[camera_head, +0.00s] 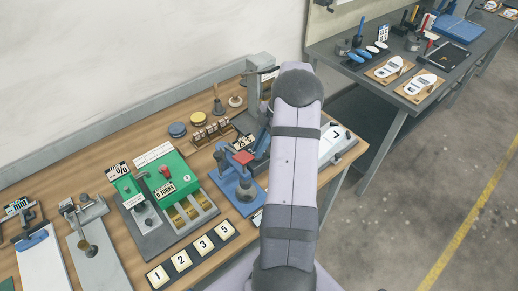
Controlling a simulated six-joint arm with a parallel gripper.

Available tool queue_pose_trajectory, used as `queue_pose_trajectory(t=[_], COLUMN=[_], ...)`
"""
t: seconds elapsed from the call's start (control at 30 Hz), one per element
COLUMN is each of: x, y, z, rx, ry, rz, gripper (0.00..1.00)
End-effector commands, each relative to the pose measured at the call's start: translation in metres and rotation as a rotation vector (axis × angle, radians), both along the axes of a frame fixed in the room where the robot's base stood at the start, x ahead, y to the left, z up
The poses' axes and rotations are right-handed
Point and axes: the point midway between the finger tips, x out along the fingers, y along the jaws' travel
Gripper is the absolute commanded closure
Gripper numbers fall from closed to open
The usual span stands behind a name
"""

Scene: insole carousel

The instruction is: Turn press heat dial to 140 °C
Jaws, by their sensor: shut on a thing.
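My arm rises through the middle of the head view, and its bulk covers my gripper, so I cannot see the jaws or what they touch. A blue press-like device (227,183) with a red block (243,157) on it stands on the wooden bench, just left of my arm.
A green machine (172,180) with a red knob and a "0 TURNS" label stands to the left. Number cards (181,260) lie along the front edge. A grey table (330,57) stands beyond.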

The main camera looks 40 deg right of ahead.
Motion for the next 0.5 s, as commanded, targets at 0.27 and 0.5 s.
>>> queue_pose_trajectory(t=[0.27, 0.5], x=[-0.002, -0.0034], y=[0.0, 0.0014], z=[-0.0043, -0.0042], rx=[-0.003, -0.003], ry=[-0.004, -0.005], rz=[-0.225, -0.452], gripper=[1.0, 1.0])
